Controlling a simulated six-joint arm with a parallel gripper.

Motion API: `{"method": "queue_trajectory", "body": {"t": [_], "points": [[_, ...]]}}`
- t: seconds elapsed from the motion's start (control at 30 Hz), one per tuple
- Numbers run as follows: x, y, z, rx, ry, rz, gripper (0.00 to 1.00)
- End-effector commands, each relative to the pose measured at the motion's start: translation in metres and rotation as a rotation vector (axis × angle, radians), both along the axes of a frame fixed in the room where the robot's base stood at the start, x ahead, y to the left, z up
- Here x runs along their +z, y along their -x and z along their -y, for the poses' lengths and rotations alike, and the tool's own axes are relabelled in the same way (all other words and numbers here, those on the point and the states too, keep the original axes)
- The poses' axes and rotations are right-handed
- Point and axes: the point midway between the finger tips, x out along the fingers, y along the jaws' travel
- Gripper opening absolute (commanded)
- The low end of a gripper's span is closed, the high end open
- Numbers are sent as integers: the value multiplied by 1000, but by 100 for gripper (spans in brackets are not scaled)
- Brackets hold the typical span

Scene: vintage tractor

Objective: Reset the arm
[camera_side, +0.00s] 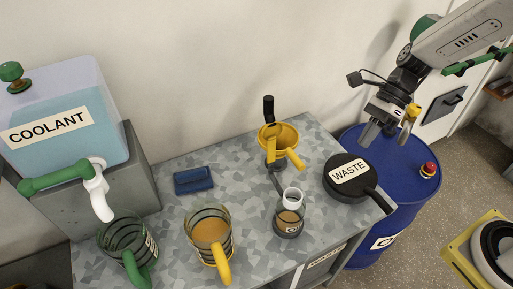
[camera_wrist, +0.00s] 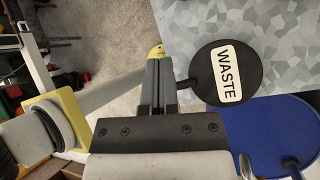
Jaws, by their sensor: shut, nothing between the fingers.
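My gripper (camera_side: 377,130) hangs in the air at the upper right of the side view, above the blue drum and close to the black lid marked WASTE (camera_side: 349,177). In the wrist view my gripper (camera_wrist: 159,62) has its two grey fingers together, with nothing between them. The WASTE lid also shows there (camera_wrist: 228,73), just right of the fingers. The gripper is apart from the table.
The blue drum (camera_side: 408,184) stands right of the grey table (camera_side: 165,250). On the table are a yellow funnel (camera_side: 279,136), a small jar (camera_side: 288,223), a yellow-handled jug (camera_side: 211,232), a green-handled jug (camera_side: 125,236) and a blue cloth (camera_side: 193,180). A COOLANT tank (camera_side: 62,105) stands left.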

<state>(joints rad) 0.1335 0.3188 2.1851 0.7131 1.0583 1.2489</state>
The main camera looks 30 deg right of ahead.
Motion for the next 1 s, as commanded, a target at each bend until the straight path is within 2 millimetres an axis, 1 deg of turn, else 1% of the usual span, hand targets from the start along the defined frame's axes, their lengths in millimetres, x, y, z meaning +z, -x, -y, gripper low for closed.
{"method": "queue_trajectory", "body": {"t": [0.1,0.3,0.47,0.7,0.8,0.9,1.0], "points": [[-8,13,9,195,85,143,0],[-19,27,27,563,216,370,0],[-23,35,40,883,308,535,0],[-23,40,54,1385,423,746,0],[-22,41,57,1558,456,809,0],[-21,41,58,1683,478,849,0],[-21,41,58,1757,490,873,0]]}}
